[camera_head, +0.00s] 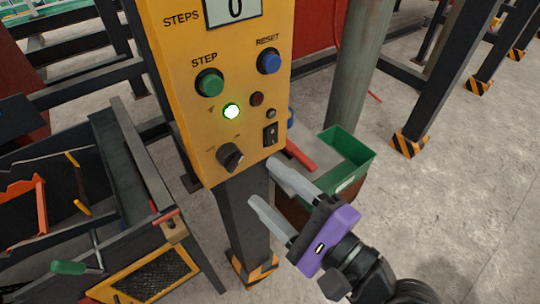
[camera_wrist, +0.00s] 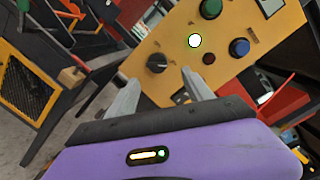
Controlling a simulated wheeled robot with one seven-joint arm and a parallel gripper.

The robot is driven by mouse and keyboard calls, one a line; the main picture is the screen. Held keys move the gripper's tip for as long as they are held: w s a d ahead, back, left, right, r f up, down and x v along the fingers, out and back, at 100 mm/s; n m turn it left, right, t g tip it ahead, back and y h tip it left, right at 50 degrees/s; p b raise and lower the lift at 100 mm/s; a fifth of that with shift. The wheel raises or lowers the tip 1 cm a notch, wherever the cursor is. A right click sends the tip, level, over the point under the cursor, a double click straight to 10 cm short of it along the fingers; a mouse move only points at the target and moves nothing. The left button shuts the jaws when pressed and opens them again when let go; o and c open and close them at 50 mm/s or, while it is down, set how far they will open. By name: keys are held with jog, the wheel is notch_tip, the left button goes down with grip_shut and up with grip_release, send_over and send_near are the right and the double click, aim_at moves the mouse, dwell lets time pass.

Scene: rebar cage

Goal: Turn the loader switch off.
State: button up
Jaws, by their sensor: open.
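The yellow control panel (camera_head: 205,130) stands on a dark post and carries a black rotary switch (camera_head: 230,156) at its lower left and a small black rocker switch (camera_head: 270,134) at its lower right. Their labels are too small to read, so I cannot tell which is the loader switch. A green lamp (camera_head: 231,111) on the panel is lit. My gripper (camera_head: 263,183) is open and empty, below and right of the rotary switch in the head view. In the wrist view, the rotary switch (camera_wrist: 157,63) shows between and beyond the two fingertips (camera_wrist: 159,80). No contact is visible.
A green STEP button (camera_head: 209,83), a blue RESET button (camera_head: 269,62) and a dark red button or lamp (camera_head: 256,99) sit higher on the panel. A green bin (camera_head: 346,155) stands behind right. A dark tool rack (camera_head: 90,200) is at left. Open concrete floor lies right.

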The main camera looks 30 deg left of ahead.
aim_at(231, 158)
jog(key=shift+f+p+x, duration=0.2)
jog(key=shift+p+x, duration=0.55)
jog(key=shift+x, duration=3.1)
jog(key=shift+s, duration=0.2)
grip_shut()
